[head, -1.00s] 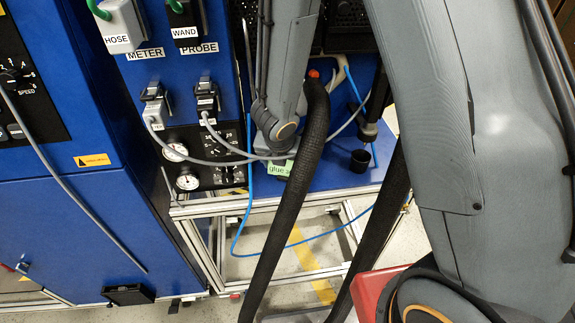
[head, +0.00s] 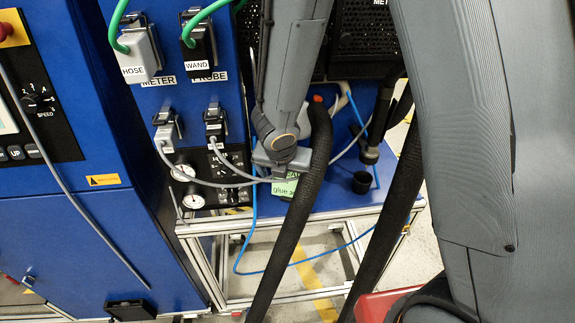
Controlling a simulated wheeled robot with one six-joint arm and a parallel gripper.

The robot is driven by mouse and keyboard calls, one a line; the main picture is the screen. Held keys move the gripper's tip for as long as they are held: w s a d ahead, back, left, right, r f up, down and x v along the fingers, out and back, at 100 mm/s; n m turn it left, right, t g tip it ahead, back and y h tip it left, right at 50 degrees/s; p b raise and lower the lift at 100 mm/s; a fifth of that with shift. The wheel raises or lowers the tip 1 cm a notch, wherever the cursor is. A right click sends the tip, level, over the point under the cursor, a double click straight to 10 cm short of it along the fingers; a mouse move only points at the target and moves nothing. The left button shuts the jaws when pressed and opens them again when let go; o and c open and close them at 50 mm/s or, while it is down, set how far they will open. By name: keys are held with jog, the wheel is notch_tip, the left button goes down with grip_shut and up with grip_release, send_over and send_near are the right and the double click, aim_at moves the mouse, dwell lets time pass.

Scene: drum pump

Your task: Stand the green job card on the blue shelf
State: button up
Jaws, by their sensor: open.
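The green job card (head: 284,189) shows at the front part of the blue shelf (head: 338,203), with part of the word "glue" readable. The black hose hides its right side. My gripper (head: 282,171) is just above and behind the card, pointing down, with its jaws open. Its fingertips are small and partly hidden, so I cannot tell whether they touch the card. The card's lower edge is close to the shelf's front edge. I cannot tell exactly how far it tilts.
A thick black hose (head: 309,185) hangs in front of the shelf. A small black cup (head: 361,182) stands on the shelf to the right, below a dark nozzle (head: 369,155). Grey cables and a blue tube run near my gripper. A blue panel with plugs (head: 165,125) stands left.

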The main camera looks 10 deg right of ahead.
jog(key=d+p+v, duration=0.1)
jog(key=p+v, duration=0.1)
jog(key=v, duration=0.4)
jog(key=s+d+r+m+g+y, duration=0.1)
jog(key=s+d+r+m, duration=0.3)
jog(key=m, duration=1.1)
jog(key=s+d+r+m+g, duration=0.1)
jog(key=s+d+r+m, duration=0.2)
jog(key=m, duration=1.3)
jog(key=s+d, duration=0.3)
jog(key=d, duration=0.1)
jog(key=shift+d+r+m+y, duration=0.3)
jog(key=shift+d+r+y, duration=0.05)
jog(key=shift+r+y, duration=0.05)
jog(key=shift+g, duration=0.4)
notch_tip(320, 180, down, 5)
jog(key=b, duration=0.4)
